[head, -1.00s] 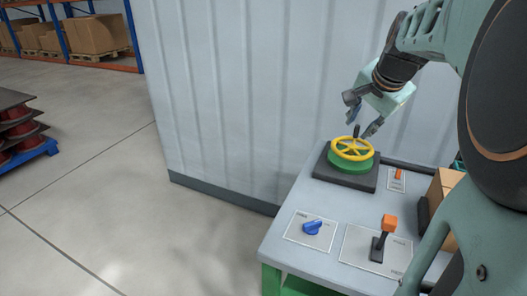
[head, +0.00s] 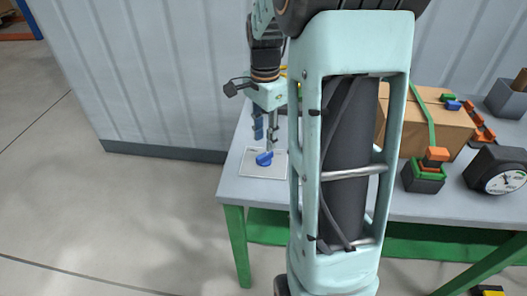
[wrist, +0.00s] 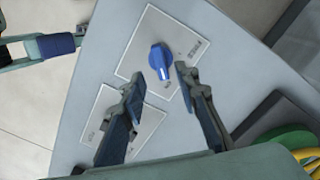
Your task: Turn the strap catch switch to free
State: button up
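The strap catch switch is most likely the blue rotary knob (head: 264,158) on a white label plate (head: 250,170) near the table's front left corner. My gripper (head: 265,138) points down just above the knob. In the wrist view my gripper (wrist: 157,77) is open, its fingertips on either side of the knob and slightly short of it. Nothing is held. Contact with the knob cannot be told.
A second label plate (wrist: 150,120) lies partly behind the fingers. A strapped cardboard box (head: 445,128), an orange-topped block (head: 437,155) and a gauge (head: 505,182) stand right. My arm hides the table's middle.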

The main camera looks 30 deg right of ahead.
aim_at(265, 154)
notch_tip(265, 154, down, 6)
jog(key=shift+c, duration=0.4)
grip_shut()
